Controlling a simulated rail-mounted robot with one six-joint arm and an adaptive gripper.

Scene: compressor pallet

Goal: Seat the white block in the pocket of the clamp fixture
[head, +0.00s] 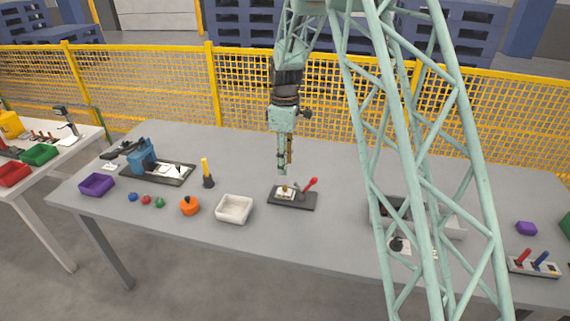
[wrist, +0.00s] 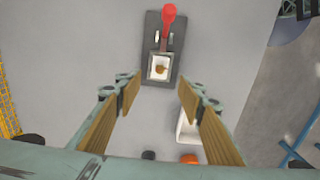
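The clamp fixture (head: 305,203) is a dark plate with a red handle (head: 311,183), lying mid-table. In the wrist view the fixture (wrist: 152,42) is at top centre, its red handle (wrist: 168,20) pointing away. A white square piece (wrist: 159,67) with a brown spot in its middle lies at the fixture's near end; it also shows pale in the head view (head: 285,190). It looks like the white block, but I cannot tell how deep it sits in the pocket. My gripper (head: 284,170) is above the fixture. In the wrist view its fingers (wrist: 158,92) are wide apart with nothing between them.
A white tray (head: 234,221) stands left of the fixture, with an orange object (head: 189,206) beyond. A black-and-yellow post (head: 207,174) stands behind them. A grey machine (head: 452,220) and a lever panel (head: 533,267) are at the right. Table around the fixture is clear.

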